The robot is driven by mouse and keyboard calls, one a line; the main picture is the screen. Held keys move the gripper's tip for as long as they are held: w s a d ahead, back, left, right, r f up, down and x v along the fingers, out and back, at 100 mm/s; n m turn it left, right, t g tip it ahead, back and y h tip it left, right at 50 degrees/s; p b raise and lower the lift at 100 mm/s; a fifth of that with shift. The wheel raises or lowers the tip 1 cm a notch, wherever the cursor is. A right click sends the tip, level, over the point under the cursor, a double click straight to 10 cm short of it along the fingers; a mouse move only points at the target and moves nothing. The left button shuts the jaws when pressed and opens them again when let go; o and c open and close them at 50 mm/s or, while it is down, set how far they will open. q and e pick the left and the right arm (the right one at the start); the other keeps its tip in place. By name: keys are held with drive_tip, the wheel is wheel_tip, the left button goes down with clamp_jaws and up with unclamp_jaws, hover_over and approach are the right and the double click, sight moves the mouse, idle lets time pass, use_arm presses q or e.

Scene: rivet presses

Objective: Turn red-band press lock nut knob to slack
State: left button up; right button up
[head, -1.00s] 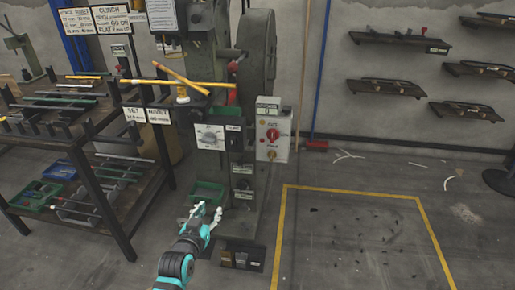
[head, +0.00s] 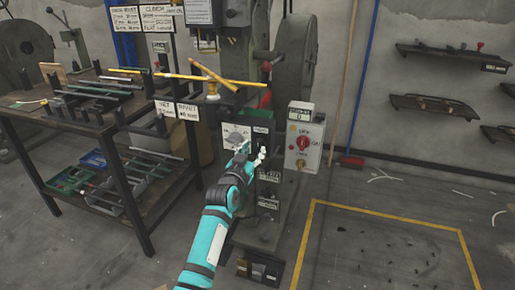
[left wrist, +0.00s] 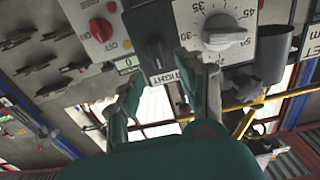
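The lock nut knob is a black knob (left wrist: 153,48) on a dark plate in the left wrist view, beside a white dial (left wrist: 218,32) with numbers. A label reading TIGHT lies by it. In the head view the dial (head: 236,134) shows on the press front, and the dark knob plate (head: 261,138) is just right of it, partly behind my gripper. My left gripper (head: 254,157) is in front of the press, just below the plate. In the left wrist view its fingers (left wrist: 164,75) are spread and empty, with the knob ahead between them, apparently untouched. My right gripper is not in view.
A control box (head: 304,140) with a red knob hangs right of the plate. Yellow rods (head: 205,78) lie across the press above. A work table (head: 60,112) with bars and trays stands left. Yellow lines mark open floor (head: 385,250) at right.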

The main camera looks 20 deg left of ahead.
sight(258, 144)
use_arm(q)
drive_tip(key=w, duration=0.3)
drive_tip(key=shift+w+b, duration=0.35)
drive_tip(key=shift+w, duration=0.25)
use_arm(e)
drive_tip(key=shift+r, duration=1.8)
use_arm(q)
drive_tip(key=shift+c, duration=0.3)
drive_tip(key=shift+d, duration=0.1)
clamp_jaws()
